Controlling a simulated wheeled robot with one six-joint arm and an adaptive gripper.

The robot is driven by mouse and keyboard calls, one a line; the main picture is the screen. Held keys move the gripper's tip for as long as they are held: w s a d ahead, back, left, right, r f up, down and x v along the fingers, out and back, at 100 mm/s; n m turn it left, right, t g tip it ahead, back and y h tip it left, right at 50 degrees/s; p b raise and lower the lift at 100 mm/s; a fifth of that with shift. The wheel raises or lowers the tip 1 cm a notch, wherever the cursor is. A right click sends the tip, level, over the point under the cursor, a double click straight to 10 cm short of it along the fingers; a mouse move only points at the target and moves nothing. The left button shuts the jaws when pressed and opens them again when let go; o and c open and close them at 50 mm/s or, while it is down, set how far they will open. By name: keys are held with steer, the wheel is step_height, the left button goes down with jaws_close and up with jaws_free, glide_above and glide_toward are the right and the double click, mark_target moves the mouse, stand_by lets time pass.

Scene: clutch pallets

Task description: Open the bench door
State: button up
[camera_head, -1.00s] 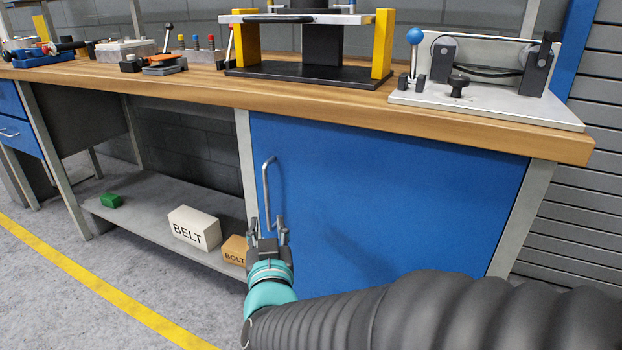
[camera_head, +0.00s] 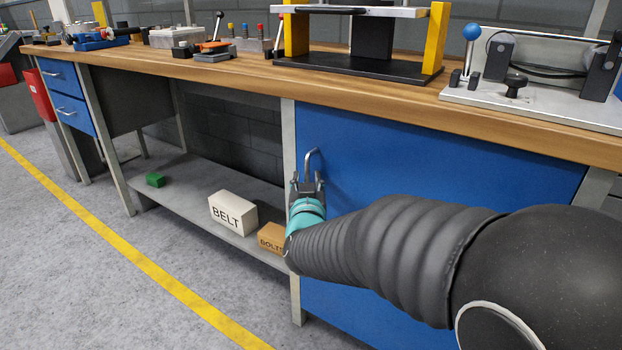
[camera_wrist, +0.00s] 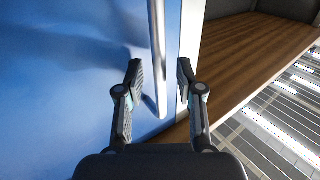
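The blue bench door (camera_head: 440,160) is shut, flush in the frame under the wooden worktop. Its vertical metal handle (camera_head: 308,156) is near the door's left edge; its upper part shows above my gripper (camera_head: 307,180) and the lower part is hidden behind it. In the wrist view the handle (camera_wrist: 157,45) runs between the two fingers of my gripper (camera_wrist: 160,72). The fingers are open, one on each side of the bar, with a visible gap on both sides. The door (camera_wrist: 70,70) fills the left of that view.
The worktop (camera_head: 400,103) overhangs the door and carries a black-and-yellow press stand (camera_head: 355,70) and a belt fixture (camera_head: 540,105). Left of the door, a low shelf (camera_head: 165,190) holds a BELT box (camera_head: 232,213) and a BOLTS box (camera_head: 271,238). The floor in front is clear.

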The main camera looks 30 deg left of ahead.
steer(key=shift+w+a, duration=0.1)
steer(key=shift+w, duration=0.1)
jaws_close()
